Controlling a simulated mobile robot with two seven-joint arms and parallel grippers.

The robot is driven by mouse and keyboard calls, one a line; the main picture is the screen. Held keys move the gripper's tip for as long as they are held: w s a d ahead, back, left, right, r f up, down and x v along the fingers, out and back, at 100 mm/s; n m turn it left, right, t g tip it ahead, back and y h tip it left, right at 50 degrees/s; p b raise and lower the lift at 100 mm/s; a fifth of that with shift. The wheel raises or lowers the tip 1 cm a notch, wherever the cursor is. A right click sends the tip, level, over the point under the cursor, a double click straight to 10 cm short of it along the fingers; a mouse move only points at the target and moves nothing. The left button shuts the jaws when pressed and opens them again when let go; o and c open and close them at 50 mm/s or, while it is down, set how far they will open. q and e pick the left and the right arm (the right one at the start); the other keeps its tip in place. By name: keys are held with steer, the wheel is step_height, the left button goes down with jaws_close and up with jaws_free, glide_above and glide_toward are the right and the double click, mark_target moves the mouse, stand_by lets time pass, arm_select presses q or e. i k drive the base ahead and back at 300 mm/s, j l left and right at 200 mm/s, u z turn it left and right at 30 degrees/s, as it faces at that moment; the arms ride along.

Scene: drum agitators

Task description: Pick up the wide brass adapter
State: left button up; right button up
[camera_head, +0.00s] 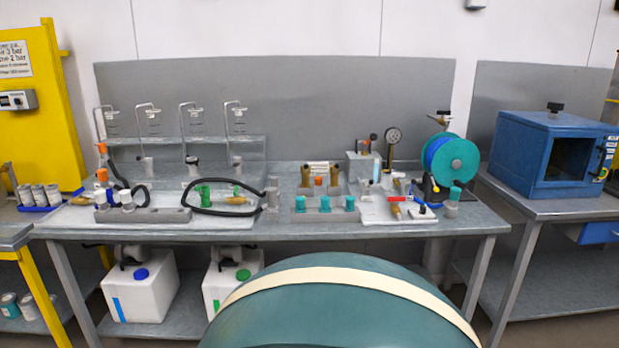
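Several small brass-coloured pieces are on the grey workbench (400,232), too small to tell which is the wide adapter. Two upright brass pieces, a left one (305,176) and a right one (334,173), stand at the middle back, with a small orange-topped part between them. A brass piece (396,212) is on the white tray (370,216) at the right. Another brass-coloured piece (238,200) lies by the black hose, and one (80,201) lies near the bench's left end. Neither of my grippers is in view.
Teal-capped parts (325,204) stand at the front middle. A hose reel (455,160) and a gauge (393,136) stand at the right; thin metal stands (187,115) rise at the back left. A blue oven-like box (545,150) is on the right table. White canisters (140,288) sit below.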

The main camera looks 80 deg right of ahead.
mark_target(304, 183)
steer(key=z, duration=2.6)
steer(key=u, duration=0.55)
steer(key=i+l+u, duration=0.1)
steer(key=l+u, duration=0.4)
steer(key=u, duration=0.25)
steer(key=l+u, duration=0.55)
steer(key=l, duration=0.3)
steer(key=k+l+u, duration=0.2)
steer(key=l, duration=0.3)
steer(key=i, duration=0.1)
